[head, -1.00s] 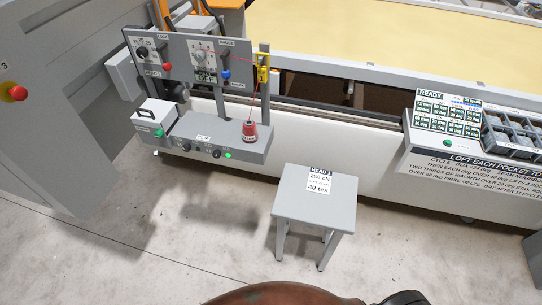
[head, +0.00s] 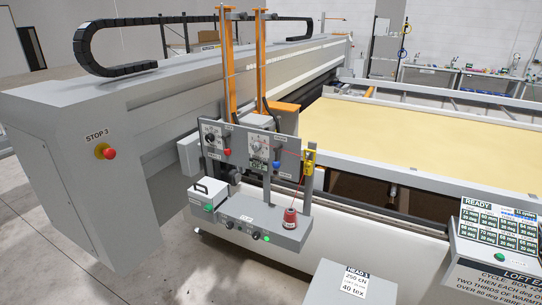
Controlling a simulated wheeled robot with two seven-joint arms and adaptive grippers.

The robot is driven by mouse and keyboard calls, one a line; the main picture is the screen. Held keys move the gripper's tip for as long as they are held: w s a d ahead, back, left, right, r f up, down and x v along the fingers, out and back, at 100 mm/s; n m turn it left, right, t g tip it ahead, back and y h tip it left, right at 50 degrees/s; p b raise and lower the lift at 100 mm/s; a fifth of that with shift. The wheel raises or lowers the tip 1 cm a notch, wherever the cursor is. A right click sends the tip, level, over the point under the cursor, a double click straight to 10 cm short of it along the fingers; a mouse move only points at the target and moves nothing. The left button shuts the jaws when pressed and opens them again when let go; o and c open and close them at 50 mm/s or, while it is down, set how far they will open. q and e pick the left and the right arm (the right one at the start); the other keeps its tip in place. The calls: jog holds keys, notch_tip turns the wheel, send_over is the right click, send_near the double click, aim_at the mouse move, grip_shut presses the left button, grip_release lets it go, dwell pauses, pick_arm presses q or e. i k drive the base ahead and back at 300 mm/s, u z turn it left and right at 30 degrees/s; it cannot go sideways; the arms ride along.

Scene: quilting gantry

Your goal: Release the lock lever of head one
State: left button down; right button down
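The grey panel of head one (head: 242,147) stands at the near edge of the quilting machine, left of centre in the head view. It carries a dial at left, a red-knobbed lever (head: 227,153) beside it, a second dial (head: 259,145) and a blue-knobbed lever (head: 275,165). The small labels above the levers are too small to read now. The red knob sits low under its label, but I cannot tell its lock state. A red thread cone (head: 290,218) stands on the shelf below, its thread running up to a yellow part (head: 309,160). Neither gripper is in view.
A grey stand with a HEAD 1 card (head: 356,282) is in front. A READY console (head: 490,235) is at right. A white box (head: 208,194) sits left on the shelf. A grey housing with a red STOP 3 button (head: 106,152) is at left. Bare floor lies front left.

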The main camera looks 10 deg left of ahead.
aim_at(227, 151)
jog(key=u, duration=1.6)
jog(key=k, duration=0.1)
jog(key=z, duration=2.65)
jog(key=i, duration=0.7)
jog(key=u, duration=0.2)
